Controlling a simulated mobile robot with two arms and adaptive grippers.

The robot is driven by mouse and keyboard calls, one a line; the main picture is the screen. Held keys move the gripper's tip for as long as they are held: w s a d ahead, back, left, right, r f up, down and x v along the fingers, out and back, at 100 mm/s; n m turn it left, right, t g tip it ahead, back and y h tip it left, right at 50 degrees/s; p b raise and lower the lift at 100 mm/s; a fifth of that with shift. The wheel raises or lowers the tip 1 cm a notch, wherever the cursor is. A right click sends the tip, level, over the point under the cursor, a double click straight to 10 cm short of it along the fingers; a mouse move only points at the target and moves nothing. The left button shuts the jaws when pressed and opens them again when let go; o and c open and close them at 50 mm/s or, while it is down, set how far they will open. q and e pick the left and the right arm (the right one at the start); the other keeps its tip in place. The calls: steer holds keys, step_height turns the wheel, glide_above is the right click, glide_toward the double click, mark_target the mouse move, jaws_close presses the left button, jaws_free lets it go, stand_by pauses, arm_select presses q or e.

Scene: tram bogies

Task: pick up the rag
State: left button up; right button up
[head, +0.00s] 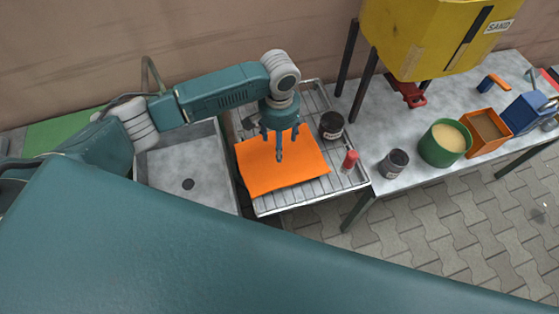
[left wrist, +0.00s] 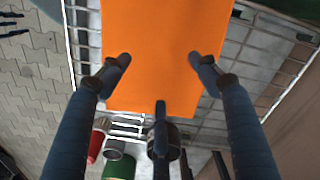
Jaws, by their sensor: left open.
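The rag (head: 285,173) is a flat orange cloth lying spread on a metal drying rack (head: 297,204) beside the sink. My left gripper (head: 281,150) is above the rag, pointing down, with its fingers spread. In the left wrist view the rag (left wrist: 165,45) fills the upper middle, and the fingers of my left gripper (left wrist: 160,75) stand apart over it with nothing between them. Whether the fingertips touch the cloth cannot be told. My right gripper is not in view.
A dark jar (head: 332,125) and a red bottle (head: 349,162) stand on the rack right of the rag. The sink (head: 190,168) is at its left.

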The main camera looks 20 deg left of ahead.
arm_select(q)
step_height(320, 180, down, 4)
steer(key=b, duration=0.3)
steer(key=shift+f+b, duration=0.1)
steer(key=shift+b, duration=0.25)
steer(key=shift+f, duration=1.15)
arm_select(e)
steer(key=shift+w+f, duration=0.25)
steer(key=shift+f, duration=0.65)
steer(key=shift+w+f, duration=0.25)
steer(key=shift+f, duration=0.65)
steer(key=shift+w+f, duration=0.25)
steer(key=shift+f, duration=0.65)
arm_select(q)
steer(key=c, duration=0.8)
steer(key=shift+f, duration=0.1)
jaws_close()
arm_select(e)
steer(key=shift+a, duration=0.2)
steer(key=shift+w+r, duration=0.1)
